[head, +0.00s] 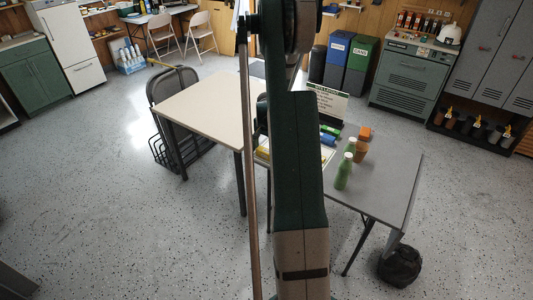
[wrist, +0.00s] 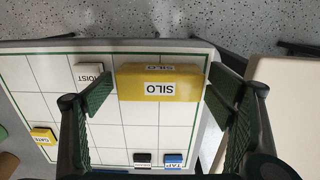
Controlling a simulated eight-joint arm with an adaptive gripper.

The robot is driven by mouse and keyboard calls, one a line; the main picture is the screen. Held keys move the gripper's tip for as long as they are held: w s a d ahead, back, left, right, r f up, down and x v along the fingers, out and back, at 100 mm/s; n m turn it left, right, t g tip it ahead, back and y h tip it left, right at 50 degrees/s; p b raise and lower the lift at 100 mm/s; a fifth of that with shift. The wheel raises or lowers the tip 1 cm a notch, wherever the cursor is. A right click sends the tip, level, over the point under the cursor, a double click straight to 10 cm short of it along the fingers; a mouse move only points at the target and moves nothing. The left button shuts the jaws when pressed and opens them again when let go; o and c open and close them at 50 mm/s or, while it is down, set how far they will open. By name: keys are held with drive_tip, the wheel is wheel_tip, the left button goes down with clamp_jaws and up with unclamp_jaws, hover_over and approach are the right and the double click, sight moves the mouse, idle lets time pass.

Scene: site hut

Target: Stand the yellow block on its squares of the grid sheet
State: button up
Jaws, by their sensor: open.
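The yellow block labelled SILO (wrist: 160,88) is in the wrist view, on or just above the white grid sheet (wrist: 112,137) near its upper edge. Its long side runs across the picture, and SILO shows on two of its faces. My gripper (wrist: 162,96) is open, with one finger at each end of the block and a gap visible beside it. In the head view my arm hides the gripper and most of the sheet. A bit of yellow (head: 263,154) shows left of the arm there.
Around the sheet are a white HOIST block (wrist: 88,73), a smaller yellow block (wrist: 44,136), a black block (wrist: 142,159) and a blue block (wrist: 173,159). On the grey table (head: 385,180) stand green bottles (head: 343,172) and orange items (head: 365,133). A sign (head: 328,103) stands behind.

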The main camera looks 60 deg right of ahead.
wheel_tip(320, 180, up, 12)
drive_tip(key=p, duration=0.1)
idle(0.5)
idle(0.5)
drive_tip(key=w+a+r+n+t, duration=0.1)
drive_tip(key=w+a+r+n, duration=0.15)
drive_tip(key=a+r, duration=0.65)
drive_tip(key=w+a+r+n+t+h, duration=0.1)
drive_tip(key=a+r+n, duration=0.3)
drive_tip(key=a, duration=0.9)
drive_tip(key=w+a+r+n+t, duration=0.1)
drive_tip(key=w+a+r, duration=0.1)
drive_tip(key=a+r, duration=0.75)
drive_tip(key=s+a+r+n+t, duration=0.1)
drive_tip(key=s+a+r+n, duration=0.15)
drive_tip(key=a, duration=0.65)
drive_tip(key=s+a+r+n+t, duration=0.1)
drive_tip(key=s+a+n, duration=0.15)
drive_tip(key=a, duration=0.65)
drive_tip(key=s+a+f+n+t+y, duration=0.1)
drive_tip(key=s+a+n, duration=0.4)
drive_tip(key=s+a, duration=0.7)
drive_tip(key=a+t, duration=0.1)
drive_tip(key=a, duration=0.2)
drive_tip(key=shift+a, duration=0.4)
